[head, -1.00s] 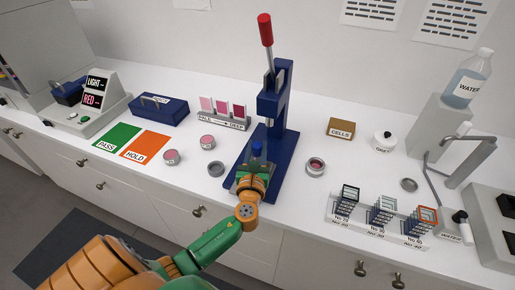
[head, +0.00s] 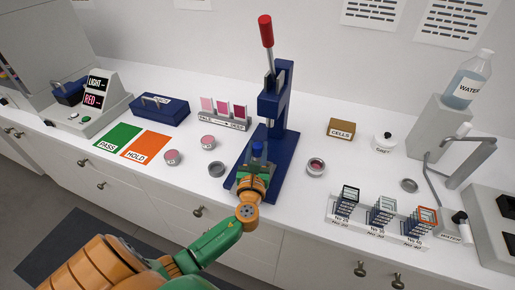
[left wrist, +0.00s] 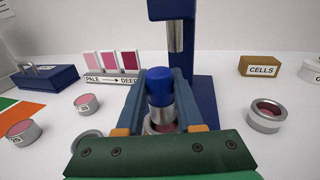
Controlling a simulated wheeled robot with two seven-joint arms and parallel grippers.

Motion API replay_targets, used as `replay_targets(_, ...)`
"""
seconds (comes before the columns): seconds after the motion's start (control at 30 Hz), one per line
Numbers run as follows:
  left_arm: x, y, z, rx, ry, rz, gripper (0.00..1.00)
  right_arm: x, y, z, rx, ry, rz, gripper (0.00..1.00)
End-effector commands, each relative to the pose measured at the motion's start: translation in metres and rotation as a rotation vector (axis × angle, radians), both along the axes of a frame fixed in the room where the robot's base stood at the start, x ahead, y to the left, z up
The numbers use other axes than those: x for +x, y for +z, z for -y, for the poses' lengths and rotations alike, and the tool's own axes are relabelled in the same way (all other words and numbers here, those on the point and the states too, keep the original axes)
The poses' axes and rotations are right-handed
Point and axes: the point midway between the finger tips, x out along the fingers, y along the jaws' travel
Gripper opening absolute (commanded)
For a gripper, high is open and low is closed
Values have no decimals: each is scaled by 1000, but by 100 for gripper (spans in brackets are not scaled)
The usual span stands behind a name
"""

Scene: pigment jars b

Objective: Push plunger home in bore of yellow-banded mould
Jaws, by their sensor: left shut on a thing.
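The plunger, with a blue cap and a bright metal shaft, stands upright in the left wrist view (left wrist: 160,88); its blue cap also shows in the head view (head: 257,148). My left gripper (head: 257,158) is shut on the plunger, one finger on each side of the shaft. A round mould with a pinkish inside (left wrist: 152,126) shows just below the shaft, partly hidden by the fingers and gripper body. I cannot make out a yellow band, nor how deep the shaft sits in the bore. My right gripper is not in view.
The blue press (head: 284,110) with its red-knobbed lever stands right behind the plunger. A grey ring (head: 217,168) and two pink-topped jars (head: 208,142) lie left of the press base.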

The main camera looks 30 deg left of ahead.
Motion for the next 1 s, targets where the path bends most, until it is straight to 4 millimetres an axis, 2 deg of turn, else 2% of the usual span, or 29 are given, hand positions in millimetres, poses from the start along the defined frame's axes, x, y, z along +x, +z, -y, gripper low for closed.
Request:
replay_targets(0.6, 0, -10, 0, 0, 0, 1, 0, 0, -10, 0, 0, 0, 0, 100)
replay_targets(1.0, 0, 1, 0, 0, 0, 1, 0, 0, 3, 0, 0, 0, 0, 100)
